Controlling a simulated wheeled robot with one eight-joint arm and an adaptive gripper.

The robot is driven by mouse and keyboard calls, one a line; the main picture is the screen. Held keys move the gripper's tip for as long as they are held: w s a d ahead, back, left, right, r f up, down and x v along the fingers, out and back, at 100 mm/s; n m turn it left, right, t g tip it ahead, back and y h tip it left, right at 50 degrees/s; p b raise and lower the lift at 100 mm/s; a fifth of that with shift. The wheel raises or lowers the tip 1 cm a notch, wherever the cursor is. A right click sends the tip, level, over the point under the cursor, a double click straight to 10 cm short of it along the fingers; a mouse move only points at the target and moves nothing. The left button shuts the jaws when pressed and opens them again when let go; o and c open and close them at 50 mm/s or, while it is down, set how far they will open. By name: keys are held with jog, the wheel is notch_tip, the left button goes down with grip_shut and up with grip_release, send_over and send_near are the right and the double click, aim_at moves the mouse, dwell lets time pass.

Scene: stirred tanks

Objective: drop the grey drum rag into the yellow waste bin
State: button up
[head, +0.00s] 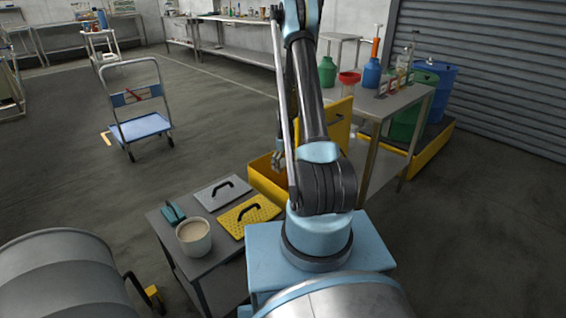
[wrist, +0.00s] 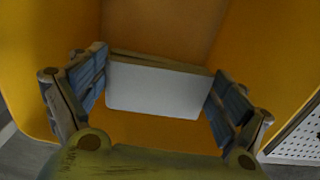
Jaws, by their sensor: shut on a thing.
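The yellow waste bin (head: 262,183) stands on the floor behind the small grey table, with its yellow lid (head: 338,122) raised. My gripper (head: 279,160) is at the bin's opening, partly hidden by my arm. In the wrist view my gripper (wrist: 160,78) is shut on the grey drum rag (wrist: 156,92), a pale flat-faced piece between the two blue-padded fingers. Yellow bin walls (wrist: 268,55) surround it on several sides, and yellow shows below. The rag cannot be made out in the head view.
The small table (head: 228,246) in front holds a pot (head: 194,237), a grey plate (head: 222,192) and a yellow plate (head: 249,215), both with black handles. A taller bench (head: 398,108) with bottles stands right of the bin. A blue trolley (head: 141,126) stands on open floor left.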

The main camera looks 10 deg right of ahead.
jog(key=shift+f, duration=0.35)
jog(key=o, duration=0.9)
jog(key=shift+o, duration=0.2)
jog(key=shift+r, duration=0.15)
notch_tip(320, 180, up, 12)
jog(key=shift+f, duration=0.2)
jog(key=shift+w, duration=0.15)
